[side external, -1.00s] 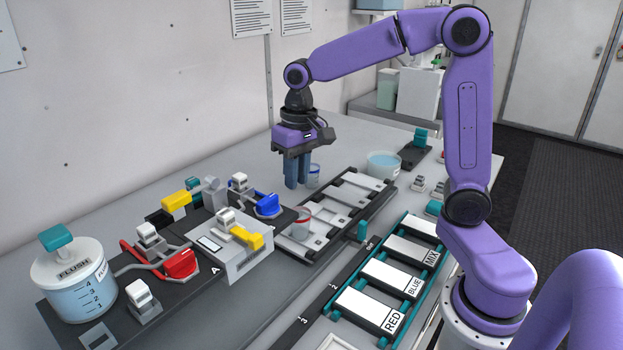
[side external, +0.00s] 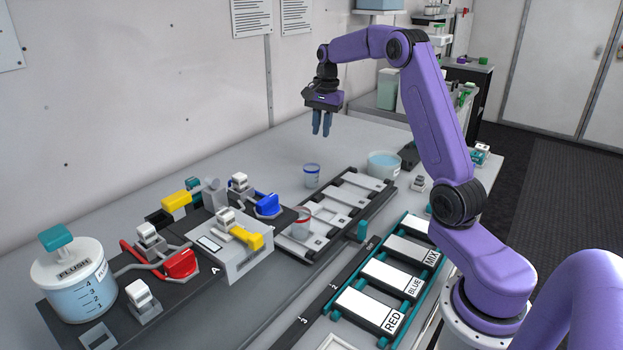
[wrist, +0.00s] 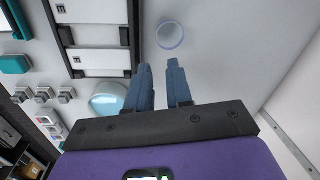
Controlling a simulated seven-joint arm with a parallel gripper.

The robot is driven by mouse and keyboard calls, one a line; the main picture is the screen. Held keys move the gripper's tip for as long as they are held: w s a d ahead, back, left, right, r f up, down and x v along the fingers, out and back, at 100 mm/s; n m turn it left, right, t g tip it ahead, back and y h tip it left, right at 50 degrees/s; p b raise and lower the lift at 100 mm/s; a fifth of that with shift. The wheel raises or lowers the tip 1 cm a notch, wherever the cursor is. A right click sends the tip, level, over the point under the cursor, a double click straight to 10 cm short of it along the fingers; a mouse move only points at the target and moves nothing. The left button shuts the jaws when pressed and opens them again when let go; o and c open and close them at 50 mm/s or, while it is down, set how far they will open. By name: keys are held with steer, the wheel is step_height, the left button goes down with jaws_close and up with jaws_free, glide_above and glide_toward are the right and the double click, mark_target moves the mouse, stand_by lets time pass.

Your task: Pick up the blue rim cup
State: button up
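The blue rim cup (side external: 311,175) is a small clear cup with a blue band at its top. It stands upright on the grey table, just left of the far end of the slotted rack. In the wrist view the cup (wrist: 171,36) shows beyond my fingertips, apart from them. My gripper (side external: 321,134) is raised above the table, above and slightly right of the cup in the side view. Its two blue-grey fingers (wrist: 159,66) are apart with nothing between them.
A red rim cup (side external: 301,226) stands at the near end of the slotted rack (side external: 372,192). A round tub of blue liquid (side external: 384,164) stands at the rack's far end. Valves with a blue handle (side external: 267,204) lie to the left. The table behind the blue rim cup is clear.

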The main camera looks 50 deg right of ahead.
mark_target(316, 186)
steer(key=f, duration=1)
steer(key=w+f, duration=0.1)
steer(key=f, duration=0.5)
steer(key=shift+a, duration=0.15)
jaws_close()
